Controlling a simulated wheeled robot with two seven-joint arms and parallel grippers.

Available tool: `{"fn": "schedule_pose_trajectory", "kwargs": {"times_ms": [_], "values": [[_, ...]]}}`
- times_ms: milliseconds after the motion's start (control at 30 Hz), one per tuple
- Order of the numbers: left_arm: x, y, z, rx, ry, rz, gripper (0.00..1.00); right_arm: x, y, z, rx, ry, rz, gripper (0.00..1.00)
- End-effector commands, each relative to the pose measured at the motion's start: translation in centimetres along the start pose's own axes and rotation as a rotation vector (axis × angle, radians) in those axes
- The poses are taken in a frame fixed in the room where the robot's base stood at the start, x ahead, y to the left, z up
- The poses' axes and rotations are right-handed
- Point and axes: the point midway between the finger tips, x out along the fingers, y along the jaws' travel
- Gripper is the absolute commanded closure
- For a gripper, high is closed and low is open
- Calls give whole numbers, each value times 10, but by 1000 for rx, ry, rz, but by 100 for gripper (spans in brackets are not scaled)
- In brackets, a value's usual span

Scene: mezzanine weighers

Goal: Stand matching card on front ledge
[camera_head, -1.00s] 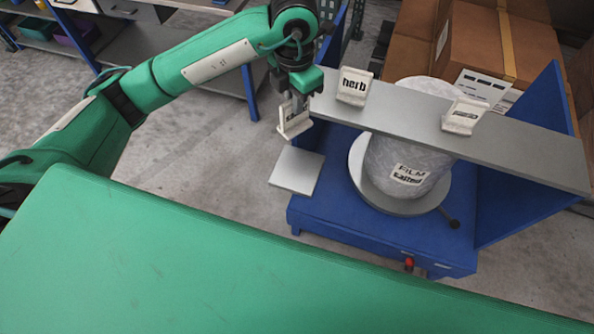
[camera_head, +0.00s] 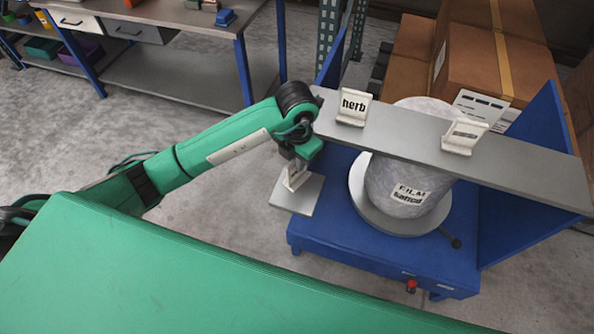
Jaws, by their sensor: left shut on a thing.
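A white card reading "herb" (camera_head: 353,106) stands on the grey upper shelf (camera_head: 405,130). Another white card (camera_head: 464,136), its print unclear, stands farther right on that shelf. Below the shelf, a whitish wrapped roll (camera_head: 402,170) labelled "FILM" and a blurred second word sits on a round plate (camera_head: 372,218). My right gripper is not in view.
The blue weigher frame (camera_head: 459,262) has upright side panels and a red button (camera_head: 411,286). Cardboard boxes (camera_head: 497,62) stand behind it. A grey workbench (camera_head: 190,50) is at the back left. Open floor lies between.

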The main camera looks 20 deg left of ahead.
Motion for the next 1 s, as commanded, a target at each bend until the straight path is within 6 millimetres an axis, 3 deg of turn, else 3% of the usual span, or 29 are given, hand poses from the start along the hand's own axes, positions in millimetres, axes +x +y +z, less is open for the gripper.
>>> {"fn": "schedule_pose_trajectory", "kwargs": {"times_ms": [133, 267, 500, 867, 900, 1000], "values": [[14, 0, 0, 1, 0, -1, 100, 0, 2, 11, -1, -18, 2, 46], [23, 0, 0, 0, 0, -1, 100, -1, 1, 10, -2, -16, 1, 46], [56, 0, 0, 0, 0, -1, 100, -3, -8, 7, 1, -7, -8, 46], [61, 0, 0, 1, -2, 0, 100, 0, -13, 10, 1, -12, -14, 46], [62, 0, 0, 1, -2, 0, 88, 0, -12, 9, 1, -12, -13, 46], [61, 0, 0, 1, -2, 0, 68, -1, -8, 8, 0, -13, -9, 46]]}}
